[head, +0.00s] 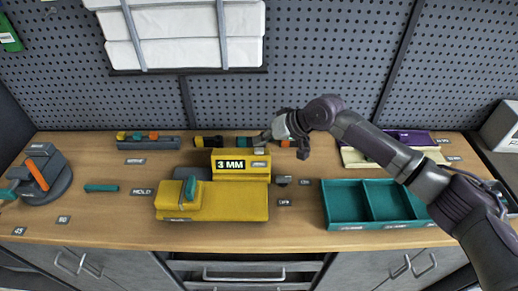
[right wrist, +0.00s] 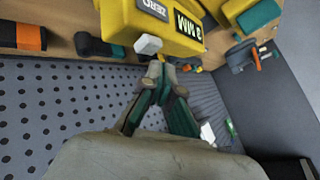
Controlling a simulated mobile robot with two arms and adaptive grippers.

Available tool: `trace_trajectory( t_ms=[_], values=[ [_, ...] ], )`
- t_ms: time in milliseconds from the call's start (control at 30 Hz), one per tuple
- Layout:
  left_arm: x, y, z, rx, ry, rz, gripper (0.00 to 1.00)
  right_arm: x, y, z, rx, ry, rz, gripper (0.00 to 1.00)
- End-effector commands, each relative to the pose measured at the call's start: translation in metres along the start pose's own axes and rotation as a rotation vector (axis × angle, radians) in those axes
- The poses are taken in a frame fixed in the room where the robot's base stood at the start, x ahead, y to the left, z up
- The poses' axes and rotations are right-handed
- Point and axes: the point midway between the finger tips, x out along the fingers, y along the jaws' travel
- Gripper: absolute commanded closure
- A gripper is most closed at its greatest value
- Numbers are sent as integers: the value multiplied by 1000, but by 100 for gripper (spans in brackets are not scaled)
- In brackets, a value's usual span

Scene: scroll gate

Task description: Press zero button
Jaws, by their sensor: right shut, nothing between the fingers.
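The yellow device (head: 212,200) stands on the workbench, with a "3 MM" display (head: 231,165) on its raised back block. A small ZERO label shows beside the display in the right wrist view (right wrist: 153,8). A white button (right wrist: 148,44) sticks out from the yellow block near that label. My right gripper (head: 268,136) is shut and empty, behind and above the right end of the block. In the right wrist view its closed fingertips (right wrist: 156,66) are close to the button; I cannot tell whether they touch it. My left gripper is not in view.
A teal tray (head: 375,226) stands right of the device. A grey rack (head: 149,143) and a grey angle tool (head: 40,178) stand on the left. Black cylinders with coloured bands (head: 208,141) lie behind the device. A pegboard wall (head: 330,60) closes the back.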

Motion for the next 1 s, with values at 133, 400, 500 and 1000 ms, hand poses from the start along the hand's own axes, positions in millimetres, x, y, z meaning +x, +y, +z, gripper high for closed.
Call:
trace_trajectory(
  t_ms=[133, 400, 500, 1000],
  values=[
    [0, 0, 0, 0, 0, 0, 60, 2, 1, 1, 1, 0, 0, 100],
    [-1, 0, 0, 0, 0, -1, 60, 6, 4, 4, 0, 0, 1, 100],
    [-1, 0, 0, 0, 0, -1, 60, 6, 4, 4, 0, 0, 0, 100],
    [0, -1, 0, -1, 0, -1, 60, 8, 6, 6, 0, 0, 0, 100]
  ],
)
